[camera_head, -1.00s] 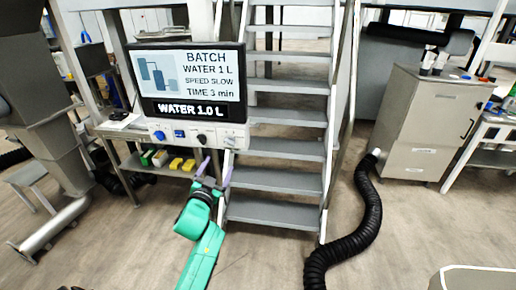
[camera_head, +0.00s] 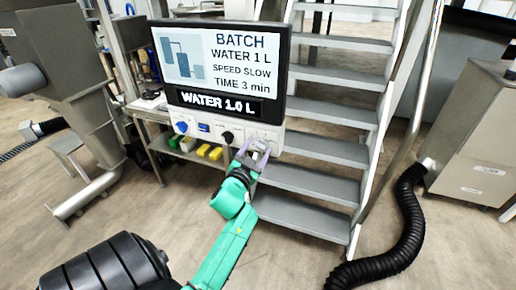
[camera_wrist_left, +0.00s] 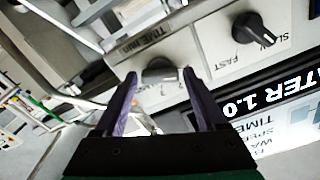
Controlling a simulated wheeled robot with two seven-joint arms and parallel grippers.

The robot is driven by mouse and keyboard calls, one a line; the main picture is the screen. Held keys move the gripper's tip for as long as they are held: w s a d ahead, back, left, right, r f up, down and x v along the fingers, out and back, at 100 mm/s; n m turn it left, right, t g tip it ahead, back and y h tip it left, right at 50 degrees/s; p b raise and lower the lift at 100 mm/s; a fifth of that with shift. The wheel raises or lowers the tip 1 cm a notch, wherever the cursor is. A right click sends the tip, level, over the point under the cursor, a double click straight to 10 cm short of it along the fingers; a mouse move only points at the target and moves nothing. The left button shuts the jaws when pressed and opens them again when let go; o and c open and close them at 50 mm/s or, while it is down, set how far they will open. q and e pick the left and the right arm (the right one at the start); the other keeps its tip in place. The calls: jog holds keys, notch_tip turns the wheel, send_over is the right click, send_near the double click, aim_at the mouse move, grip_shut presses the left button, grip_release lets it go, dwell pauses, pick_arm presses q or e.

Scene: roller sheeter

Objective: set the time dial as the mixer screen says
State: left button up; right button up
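The mixer screen (camera_head: 222,62) reads BATCH, WATER 1 L, SPEED SLOW, TIME 3 min, with WATER 1.0 L below. The time dial (camera_wrist_left: 160,70) is a grey knob under a TIME min label in the left wrist view; its pointer setting is hard to make out. My left gripper (camera_head: 255,153) is at the right end of the control panel, over the dial in the head view. In the wrist view, the left gripper's fingers (camera_wrist_left: 159,76) are apart, one on each side of the dial; I cannot tell whether they touch it. My right gripper is not in view.
The black speed knob (camera_head: 227,137), marked SLOW and FAST, sits just left of the gripper. A blue knob (camera_head: 182,127) is farther left. Metal stairs (camera_head: 310,180) stand close on the right. A black hose (camera_head: 405,230) lies on the floor beyond.

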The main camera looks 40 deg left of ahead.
pick_arm(q)
jog(key=c, duration=0.9)
jog(key=shift+c, duration=0.2)
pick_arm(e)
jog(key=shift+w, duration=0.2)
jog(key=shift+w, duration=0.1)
pick_arm(q)
jog(key=shift+m, duration=0.4)
jog(key=m, duration=0.2)
jog(key=shift+m, duration=0.4)
jog(key=m, duration=0.4)
jog(key=shift+m, duration=0.3)
jog(key=m, duration=0.5)
jog(key=shift+a+r+b, duration=0.1)
jog(key=shift+r+b, duration=0.1)
jog(key=shift+b, duration=0.2)
jog(key=m, duration=0.4)
jog(key=shift+r, duration=0.1)
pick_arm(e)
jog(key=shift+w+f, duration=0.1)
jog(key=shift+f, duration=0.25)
pick_arm(q)
jog(key=shift+w+m, duration=0.1)
jog(key=shift+m, duration=0.3)
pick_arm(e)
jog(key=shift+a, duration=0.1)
